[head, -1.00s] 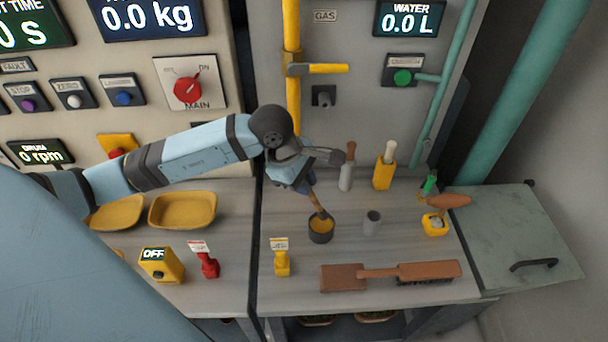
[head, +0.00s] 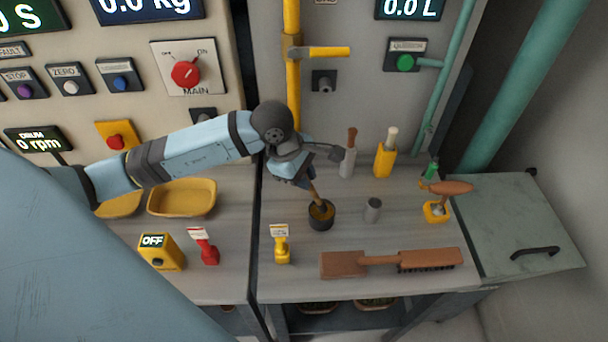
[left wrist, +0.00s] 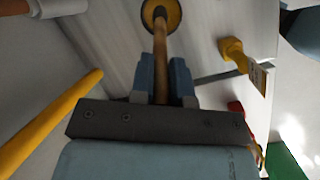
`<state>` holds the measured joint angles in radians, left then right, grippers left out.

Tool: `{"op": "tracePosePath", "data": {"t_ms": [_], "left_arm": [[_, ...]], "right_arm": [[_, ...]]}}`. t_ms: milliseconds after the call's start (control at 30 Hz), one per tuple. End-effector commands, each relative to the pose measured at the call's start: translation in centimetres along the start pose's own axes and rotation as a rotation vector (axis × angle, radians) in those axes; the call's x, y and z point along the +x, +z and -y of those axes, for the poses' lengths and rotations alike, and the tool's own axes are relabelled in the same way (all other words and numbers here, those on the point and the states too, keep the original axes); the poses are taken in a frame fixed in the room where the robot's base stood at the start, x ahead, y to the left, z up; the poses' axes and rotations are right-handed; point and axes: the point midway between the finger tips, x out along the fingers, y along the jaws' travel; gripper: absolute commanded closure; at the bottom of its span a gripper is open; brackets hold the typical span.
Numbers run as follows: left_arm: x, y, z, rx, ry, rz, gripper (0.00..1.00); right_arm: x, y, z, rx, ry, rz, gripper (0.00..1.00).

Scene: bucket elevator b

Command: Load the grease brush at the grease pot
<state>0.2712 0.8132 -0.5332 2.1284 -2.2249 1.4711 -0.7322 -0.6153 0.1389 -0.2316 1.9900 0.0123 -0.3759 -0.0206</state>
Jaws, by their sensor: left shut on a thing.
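The grease pot (head: 321,220) is a dark round pot with yellow-brown grease, standing on the grey bench; it also shows at the top of the left wrist view (left wrist: 174,9). My left gripper (head: 308,185) is shut on the wooden handle of the grease brush (left wrist: 161,50), just above the pot. The brush (head: 315,196) points down and its lower end is inside the pot, so the bristles are hidden. My right gripper is not in view.
A small grey cup (head: 373,210) stands right of the pot, a yellow tagged item (head: 281,246) at front left. A long brown hand brush (head: 430,259) lies along the front. Yellow trays (head: 182,197) and a yellow vertical pipe (head: 294,80) are nearby.

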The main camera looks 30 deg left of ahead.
Motion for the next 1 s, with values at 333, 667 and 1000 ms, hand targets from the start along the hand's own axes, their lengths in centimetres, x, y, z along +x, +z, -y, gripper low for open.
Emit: {"op": "tracePosePath", "data": {"t_ms": [333,667,1000], "left_arm": [[0.3,-0.1,0.1,0.000,0.000,0.000,1.00],[0.7,-0.2,0.1,0.000,0.000,0.000,1.00],[1.1,-0.3,0.2,0.000,0.000,0.000,1.00]], "right_arm": [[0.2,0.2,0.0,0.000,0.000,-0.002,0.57],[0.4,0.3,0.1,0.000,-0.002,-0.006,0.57],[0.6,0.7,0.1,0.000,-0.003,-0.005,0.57]]}}
